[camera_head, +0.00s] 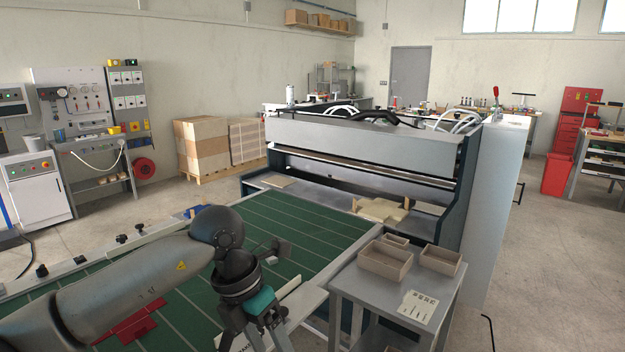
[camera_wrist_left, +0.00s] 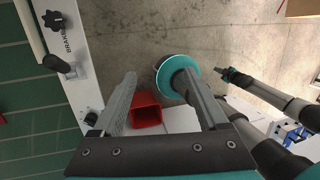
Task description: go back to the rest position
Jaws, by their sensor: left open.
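My left arm comes in from the left in the head view, across the green-topped table (camera_head: 190,300). My left gripper (camera_head: 268,338) hangs downward near the table's right edge, left of the small grey side table. In the left wrist view its two fingers (camera_wrist_left: 160,80) are spread apart, with nothing held between them. The floor and a red open bin (camera_wrist_left: 146,108) show beyond the fingers. My right gripper is not recognisable in either view.
Small cardboard trays (camera_head: 386,261) stand on the grey side table (camera_head: 385,292), close right of my left gripper. The box machine (camera_head: 365,150) stands behind. A red part (camera_head: 130,326) is below my forearm. Black knobs (camera_head: 121,239) line the table's far-left edge.

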